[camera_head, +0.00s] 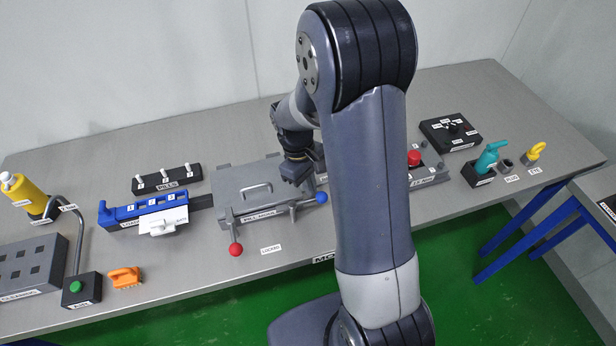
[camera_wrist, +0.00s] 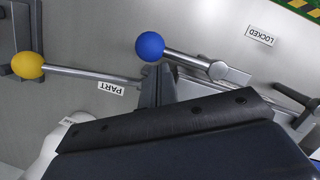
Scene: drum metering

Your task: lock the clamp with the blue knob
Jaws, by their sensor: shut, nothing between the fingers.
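The blue knob (camera_head: 321,198) sits at the end of a metal lever at the front right of a grey lidded box (camera_head: 240,183). In the wrist view the blue knob (camera_wrist: 150,46) is on a rod that runs right to a metal pivot (camera_wrist: 217,70). A LOCKED label (camera_head: 270,249) lies on the table in front of the box. My gripper (camera_head: 303,183) is shut and empty, pointing down just above and left of the blue knob. In the wrist view its fingers (camera_wrist: 157,85) are close beside the lever; I cannot tell whether they touch it.
A red knob (camera_head: 235,249) is on another lever at the box's front left. A yellow knob (camera_wrist: 27,65) on a rod is near a PART label (camera_wrist: 111,88). A blue rack (camera_head: 135,212) stands left. My arm hides the table right of the box.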

